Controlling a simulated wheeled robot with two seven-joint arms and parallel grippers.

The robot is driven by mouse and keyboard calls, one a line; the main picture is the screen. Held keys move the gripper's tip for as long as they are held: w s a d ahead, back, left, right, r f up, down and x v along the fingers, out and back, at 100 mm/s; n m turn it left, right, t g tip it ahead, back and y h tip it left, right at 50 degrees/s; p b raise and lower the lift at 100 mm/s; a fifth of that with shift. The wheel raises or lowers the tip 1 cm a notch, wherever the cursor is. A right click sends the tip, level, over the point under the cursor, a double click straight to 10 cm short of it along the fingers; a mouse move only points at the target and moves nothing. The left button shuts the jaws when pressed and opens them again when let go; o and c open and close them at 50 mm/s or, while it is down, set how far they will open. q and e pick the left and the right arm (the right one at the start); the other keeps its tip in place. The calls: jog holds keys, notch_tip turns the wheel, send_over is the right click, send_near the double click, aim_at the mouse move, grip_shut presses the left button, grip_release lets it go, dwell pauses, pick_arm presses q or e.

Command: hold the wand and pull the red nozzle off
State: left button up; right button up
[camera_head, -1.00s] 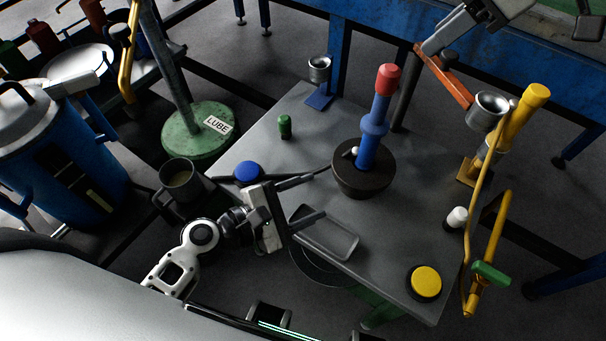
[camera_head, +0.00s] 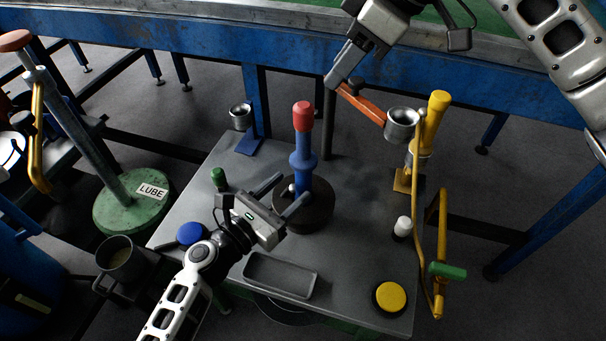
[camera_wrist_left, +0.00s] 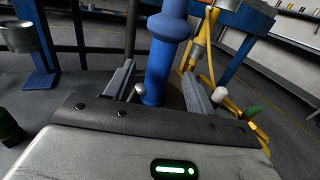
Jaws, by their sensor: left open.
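The blue wand (camera_head: 303,162) stands upright in a dark round holder (camera_head: 318,214) on the grey table. The red nozzle (camera_head: 303,116) caps its top. My left gripper (camera_head: 294,188) is open at the near side of the wand, its two fingers pointing at the lower shaft. In the left wrist view the blue shaft (camera_wrist_left: 160,70) shows in the gap between the fingers; I cannot tell whether they touch it. The nozzle is out of that view. My right gripper (camera_head: 334,80) is up at the back, right of the nozzle, beside the orange bar's end; its jaw opening is unclear.
The orange bar (camera_head: 362,104) leads to a metal cup (camera_head: 402,122) by a yellow post (camera_head: 434,120). A green peg (camera_head: 219,178), blue button (camera_head: 191,233), shallow tray (camera_head: 280,276) and yellow button (camera_head: 390,297) are on the table. The tabletop right of the holder is mostly clear.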

pick_arm(q)
jog(key=x, duration=0.5)
jog(key=shift+w+d, duration=0.25)
jog(key=shift+d, duration=0.05)
jog(key=shift+c, duration=0.3)
grip_shut()
pick_arm(e)
jog(key=o, duration=0.3)
jog(key=shift+a, duration=0.1)
jog(key=shift+o, duration=0.2)
jog(key=g+h, duration=0.2)
jog(key=h, duration=0.2)
send_over(304, 104)
jog(key=s, duration=0.1)
jog(key=shift+d+f, duration=0.2)
jog(key=shift+f, duration=0.35)
jog(key=shift+w+a+h, duration=0.2)
jog(key=shift+h, duration=0.1)
jog(key=shift+w+r+h, duration=0.2)
jog(key=shift+w+h, duration=0.05)
jog(key=shift+h, duration=0.25)
